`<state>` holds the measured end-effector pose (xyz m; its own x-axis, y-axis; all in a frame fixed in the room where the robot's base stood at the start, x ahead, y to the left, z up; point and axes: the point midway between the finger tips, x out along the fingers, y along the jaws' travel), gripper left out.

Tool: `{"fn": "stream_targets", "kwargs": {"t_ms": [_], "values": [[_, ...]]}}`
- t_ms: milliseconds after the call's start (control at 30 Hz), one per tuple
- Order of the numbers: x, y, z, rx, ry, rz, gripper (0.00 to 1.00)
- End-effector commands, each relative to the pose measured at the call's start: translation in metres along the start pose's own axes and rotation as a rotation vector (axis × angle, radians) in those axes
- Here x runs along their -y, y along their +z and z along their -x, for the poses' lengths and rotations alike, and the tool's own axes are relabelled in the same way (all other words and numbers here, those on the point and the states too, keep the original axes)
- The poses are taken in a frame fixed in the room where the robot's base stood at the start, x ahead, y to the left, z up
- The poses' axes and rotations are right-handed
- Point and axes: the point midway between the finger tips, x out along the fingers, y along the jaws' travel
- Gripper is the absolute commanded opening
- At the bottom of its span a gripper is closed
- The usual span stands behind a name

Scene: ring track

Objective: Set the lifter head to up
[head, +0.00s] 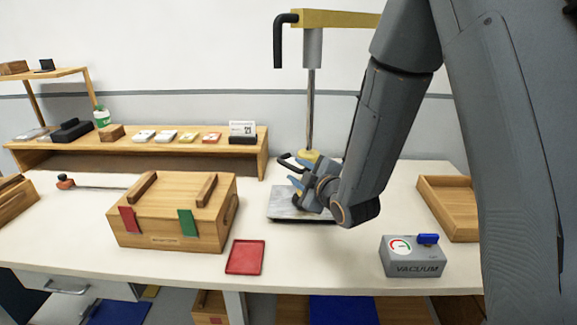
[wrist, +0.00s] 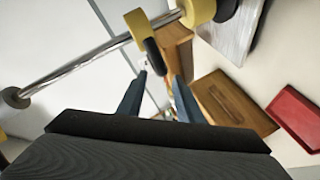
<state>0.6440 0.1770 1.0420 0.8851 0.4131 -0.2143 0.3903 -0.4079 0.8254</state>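The lifter has a yellow top beam (head: 335,19) and a thin metal rod (head: 311,100). Its yellow lifter head (head: 309,155) sits low on the rod, just above a grey plate (head: 285,204). A black handle (head: 287,160) sticks out from the head. In the wrist view the yellow head (wrist: 199,10) is at the top, with a black-ended grip (wrist: 155,57) near my fingertips. My gripper (head: 293,173) is beside the head and handle. Its two fingers (wrist: 160,78) are apart, with nothing clearly held between them. Whether they touch the handle I cannot tell.
A wooden box with red and green tabs (head: 175,215) stands left of the plate, with a red tray (head: 246,257) in front. A vacuum box with a blue switch (head: 413,259) and a wooden tray (head: 452,205) are on the right. A shelf (head: 150,150) stands behind.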

Motion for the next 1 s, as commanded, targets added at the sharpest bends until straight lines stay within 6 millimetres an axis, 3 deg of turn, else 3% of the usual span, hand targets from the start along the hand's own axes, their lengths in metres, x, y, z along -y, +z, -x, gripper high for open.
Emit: {"fn": "stream_targets", "kwargs": {"t_ms": [400,800,1000], "values": [[0.001,0.000,-0.056,0.001,-0.003,-0.001,0.33],[0.001,0.000,-0.065,0.002,-0.002,-0.002,0.33],[0.001,0.000,-0.065,0.002,-0.002,-0.002,0.00]]}}
